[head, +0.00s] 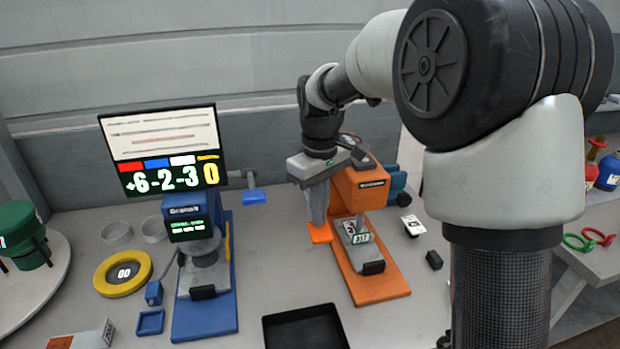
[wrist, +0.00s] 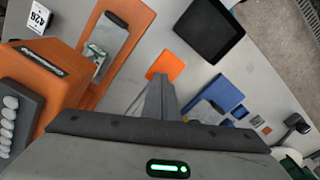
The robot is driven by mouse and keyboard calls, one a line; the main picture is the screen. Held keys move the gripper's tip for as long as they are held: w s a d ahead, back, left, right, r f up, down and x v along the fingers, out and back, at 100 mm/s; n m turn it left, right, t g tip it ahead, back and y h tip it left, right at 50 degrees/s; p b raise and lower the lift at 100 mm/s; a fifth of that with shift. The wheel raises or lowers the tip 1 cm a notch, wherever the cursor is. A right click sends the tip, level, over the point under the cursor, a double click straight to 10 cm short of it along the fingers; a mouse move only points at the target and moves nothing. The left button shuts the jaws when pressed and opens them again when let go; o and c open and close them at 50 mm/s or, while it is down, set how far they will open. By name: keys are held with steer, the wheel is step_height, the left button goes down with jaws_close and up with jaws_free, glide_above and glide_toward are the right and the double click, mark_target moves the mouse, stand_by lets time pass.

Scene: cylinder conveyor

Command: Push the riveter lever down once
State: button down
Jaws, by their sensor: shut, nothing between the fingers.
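The orange machine (head: 375,285), which I take to be the riveter, stands on the bench with an orange base plate. Its lever ends in a flat orange pad (head: 320,234) on the left side; the pad also shows in the wrist view (wrist: 167,63). My gripper (head: 318,222) is shut and empty, fingers pointing down at the pad. I cannot tell whether the fingertips touch it. A grey fixture (head: 352,255) on the base holds a small piece with a printed label (head: 361,237). The lever's arm is mostly hidden behind my gripper.
A blue machine (head: 222,310) with its own blue lever pad (head: 254,196) stands to the left, below a screen (head: 160,150). A black tray (head: 305,330) lies in front. A yellow ring (head: 104,284) lies at left. A label card (head: 413,225) lies right of the orange machine.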

step_height(320, 180, up, 14)
steer(key=p, duration=1.1)
steer(key=shift+r, duration=0.25)
steer(key=shift+r, duration=0.1)
steer(key=s+d+r+m+t, duration=0.35)
steer(key=s+d+r, duration=0.3)
steer(key=s, duration=0.45)
steer(key=s+d+m+t, duration=0.1)
steer(key=s+m, duration=0.1)
steer(key=s, duration=0.4)
steer(key=s+d+f+m+t, duration=0.1)
steer(key=s+d+m, duration=0.1)
steer(key=s, duration=0.4)
steer(key=shift+d+f+m, duration=0.25)
steer(key=shift+d+m, duration=0.05)
steer(key=shift+m, duration=0.05)
